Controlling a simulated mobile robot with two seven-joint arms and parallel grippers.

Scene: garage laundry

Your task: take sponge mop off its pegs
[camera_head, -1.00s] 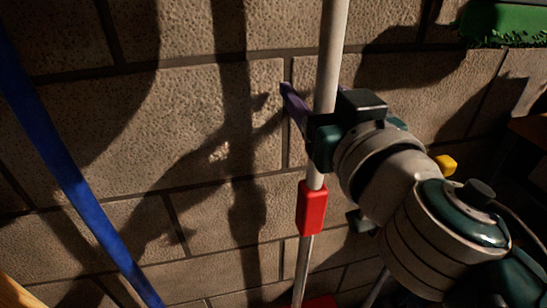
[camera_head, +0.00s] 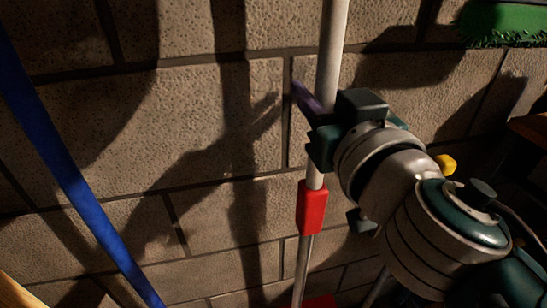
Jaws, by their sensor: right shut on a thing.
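The sponge mop (camera_head: 328,70) has a long pale grey handle that runs nearly upright in front of the block wall. A red collar (camera_head: 311,208) sits on the handle, with a thinner metal rod below it. A bit of red (camera_head: 320,302) shows at the bottom edge; the rest of the mop's lower end is out of view. My right gripper (camera_head: 308,100) comes in from the right and is shut on the handle above the collar. Its dark purplish fingers show at the handle's left. The pegs are not visible. My left gripper is not in view.
A blue pole (camera_head: 75,180) slants down the left side. A pale wooden piece (camera_head: 14,292) shows at the bottom left corner. A green bristled thing (camera_head: 505,22) is at the top right. A yellow knob (camera_head: 446,164) shows beside my right arm. The block wall (camera_head: 210,110) stands close behind.

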